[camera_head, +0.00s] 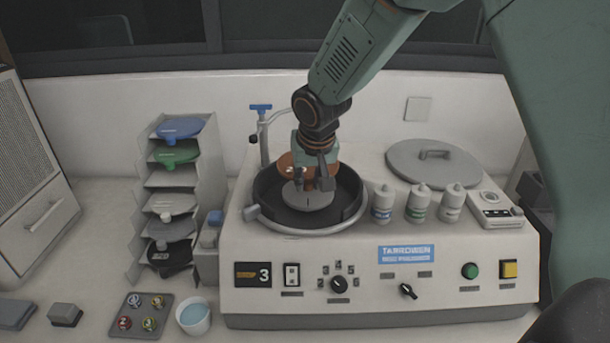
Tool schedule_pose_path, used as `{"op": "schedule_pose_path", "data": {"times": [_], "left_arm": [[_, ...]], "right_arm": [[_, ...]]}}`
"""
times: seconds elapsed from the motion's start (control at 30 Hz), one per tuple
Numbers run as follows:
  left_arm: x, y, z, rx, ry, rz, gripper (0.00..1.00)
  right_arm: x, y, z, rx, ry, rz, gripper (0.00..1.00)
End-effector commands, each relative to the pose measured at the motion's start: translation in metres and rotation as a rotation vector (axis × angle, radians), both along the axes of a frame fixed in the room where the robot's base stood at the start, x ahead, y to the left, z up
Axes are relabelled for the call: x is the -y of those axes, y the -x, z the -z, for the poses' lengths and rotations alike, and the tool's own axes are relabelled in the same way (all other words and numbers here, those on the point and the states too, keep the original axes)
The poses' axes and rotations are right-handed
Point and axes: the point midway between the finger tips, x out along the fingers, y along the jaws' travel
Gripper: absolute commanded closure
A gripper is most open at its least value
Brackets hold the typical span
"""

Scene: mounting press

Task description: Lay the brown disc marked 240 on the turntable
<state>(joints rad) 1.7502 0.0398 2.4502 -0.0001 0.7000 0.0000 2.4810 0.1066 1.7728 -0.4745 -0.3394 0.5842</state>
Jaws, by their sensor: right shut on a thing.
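The brown disc (289,160) is partly hidden behind my right gripper (313,184), which is shut on it. The gripper points down and holds the disc above the round bowl of the machine. The grey turntable (307,202) lies inside the dark bowl (271,203), under the gripper and disc. I cannot read the 240 mark on the disc from here. Whether the disc touches the turntable is hard to tell, but it appears above it. My left gripper is not in view.
A rack (209,170) holds blue, green, grey and black discs at left. A faucet pipe (263,135) rises behind the bowl. Several bottles (419,203) stand right of the bowl. A round grey lid (434,164) lies at back right. A cup (194,318) and sample tray (142,316) are in front.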

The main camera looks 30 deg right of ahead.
Motion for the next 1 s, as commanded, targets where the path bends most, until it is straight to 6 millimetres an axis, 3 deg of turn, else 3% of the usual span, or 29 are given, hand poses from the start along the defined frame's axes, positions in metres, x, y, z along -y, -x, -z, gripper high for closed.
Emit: {"op": "schedule_pose_path", "data": {"times": [0.27, 1.0], "left_arm": [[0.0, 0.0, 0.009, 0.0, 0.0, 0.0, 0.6], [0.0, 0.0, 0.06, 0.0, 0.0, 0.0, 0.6]], "right_arm": [[0.0, 0.004, 0.01, 0.0, -0.002, 0.001, 1.0], [-0.001, 0.0, 0.07, 0.0, -0.001, 0.002, 1.0]]}}
